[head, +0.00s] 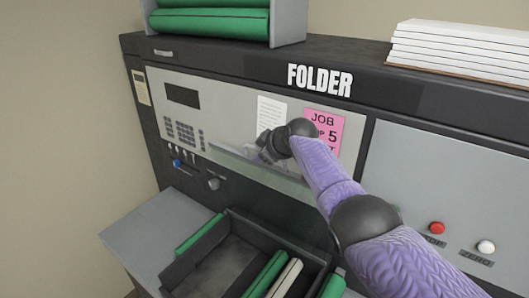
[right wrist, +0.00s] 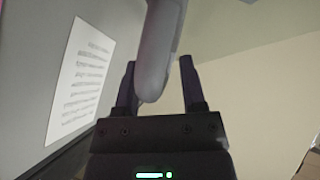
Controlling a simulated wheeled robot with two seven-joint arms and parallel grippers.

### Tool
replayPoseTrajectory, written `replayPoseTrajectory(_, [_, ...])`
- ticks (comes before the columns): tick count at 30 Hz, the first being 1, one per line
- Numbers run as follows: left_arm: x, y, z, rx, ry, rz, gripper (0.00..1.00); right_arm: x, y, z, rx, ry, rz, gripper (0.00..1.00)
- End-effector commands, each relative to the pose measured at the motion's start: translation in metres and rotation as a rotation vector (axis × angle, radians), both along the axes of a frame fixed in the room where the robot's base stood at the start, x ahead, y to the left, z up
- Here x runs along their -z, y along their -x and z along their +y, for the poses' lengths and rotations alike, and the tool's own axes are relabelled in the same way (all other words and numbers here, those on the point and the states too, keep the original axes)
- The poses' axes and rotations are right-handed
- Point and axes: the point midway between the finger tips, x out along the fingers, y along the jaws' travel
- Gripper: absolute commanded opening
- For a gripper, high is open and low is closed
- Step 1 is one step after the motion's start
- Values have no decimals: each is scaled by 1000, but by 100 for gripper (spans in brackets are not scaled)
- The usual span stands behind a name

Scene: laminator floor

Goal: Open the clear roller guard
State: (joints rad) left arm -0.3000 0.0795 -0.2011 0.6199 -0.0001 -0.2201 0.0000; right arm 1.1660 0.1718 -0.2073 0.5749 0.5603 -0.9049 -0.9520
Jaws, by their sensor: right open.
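The clear roller guard (head: 285,183) is a pale see-through strip along the lower edge of the folder's front panel in the head view. My right gripper (head: 262,150) is at the guard, in front of the panel; its fingers are small and hard to make out there. In the right wrist view my right gripper (right wrist: 160,78) is open, with one dark finger on each side of a rounded grey bar (right wrist: 162,45). I cannot tell whether the bar touches either finger, or whether it is part of the guard. My left gripper is not in view.
The folder machine (head: 240,80) has a keypad (head: 185,132), a knob (head: 214,184), a red button (head: 437,228) and a white button (head: 486,247). A pink job card (head: 325,122) is behind my right arm. A dark tray (head: 205,260) with green rollers stands below.

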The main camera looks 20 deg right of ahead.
Motion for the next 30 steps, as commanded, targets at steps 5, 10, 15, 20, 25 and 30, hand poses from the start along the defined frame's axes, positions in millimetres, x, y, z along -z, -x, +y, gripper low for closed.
replayPoseTrajectory(5, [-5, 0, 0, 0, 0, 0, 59, -6, 4, -2, 1, -1, -3, 52])
replayPoseTrajectory(10, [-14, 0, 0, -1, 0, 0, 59, -18, 18, -6, 0, 2, -2, 52])
replayPoseTrajectory(15, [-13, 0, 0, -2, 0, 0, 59, -33, 38, -12, 0, 3, -1, 52])
replayPoseTrajectory(20, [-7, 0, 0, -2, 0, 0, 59, -50, 59, -18, 1, 2, -1, 52])
replayPoseTrajectory(25, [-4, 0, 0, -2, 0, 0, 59, -62, 72, -21, 0, 2, 0, 52])
replayPoseTrajectory(30, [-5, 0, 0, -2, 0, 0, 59, -64, 73, -21, 1, 1, 1, 52])
